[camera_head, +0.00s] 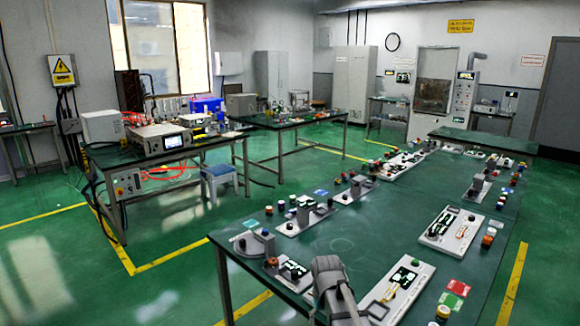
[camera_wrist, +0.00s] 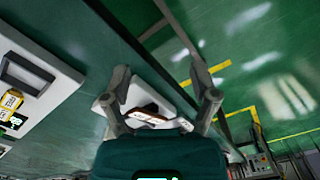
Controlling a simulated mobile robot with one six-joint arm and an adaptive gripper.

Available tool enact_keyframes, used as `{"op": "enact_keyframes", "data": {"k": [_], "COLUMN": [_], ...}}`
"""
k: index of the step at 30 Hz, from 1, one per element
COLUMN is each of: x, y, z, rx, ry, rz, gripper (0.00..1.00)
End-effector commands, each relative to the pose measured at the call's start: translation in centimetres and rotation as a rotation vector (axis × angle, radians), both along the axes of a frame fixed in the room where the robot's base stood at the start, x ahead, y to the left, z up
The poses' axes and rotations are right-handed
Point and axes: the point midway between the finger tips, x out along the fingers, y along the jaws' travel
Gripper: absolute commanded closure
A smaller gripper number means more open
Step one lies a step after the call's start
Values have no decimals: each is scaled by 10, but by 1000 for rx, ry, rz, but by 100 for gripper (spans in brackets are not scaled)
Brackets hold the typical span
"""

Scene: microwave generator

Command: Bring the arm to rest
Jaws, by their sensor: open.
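My gripper (camera_wrist: 158,75) shows in the wrist view with its two fingers spread apart. No held object can be made out between them. Part of a white board (camera_wrist: 150,92) with small parts on it shows beyond and between the fingers; I see no clear contact. In the head view, a grey part of my arm (camera_head: 332,282) rises at the bottom centre, over the near edge of the green table (camera_head: 385,232). The fingers cannot be made out there.
White boards with parts (camera_head: 452,229), small coloured knobs (camera_head: 487,240), and red and green cards (camera_head: 458,288) lie on the table. A stool (camera_head: 219,178) and a bench with instruments (camera_head: 165,150) stand at left. Green floor (camera_head: 180,268) beside the table is clear.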

Motion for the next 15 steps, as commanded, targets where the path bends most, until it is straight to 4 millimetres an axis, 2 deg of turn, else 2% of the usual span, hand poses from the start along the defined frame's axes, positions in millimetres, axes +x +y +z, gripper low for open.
{"op": "enact_keyframes", "data": {"k": [1, 7, 10, 15], "x": [-20, -83, -103, -116], "y": [-12, -55, -63, -72], "z": [8, 25, 30, 32], "rx": [0, 0, 0, 0], "ry": [0, 0, 0, 0], "rz": [-23, -127, -162, -191], "gripper": [24, 24, 24, 24]}}
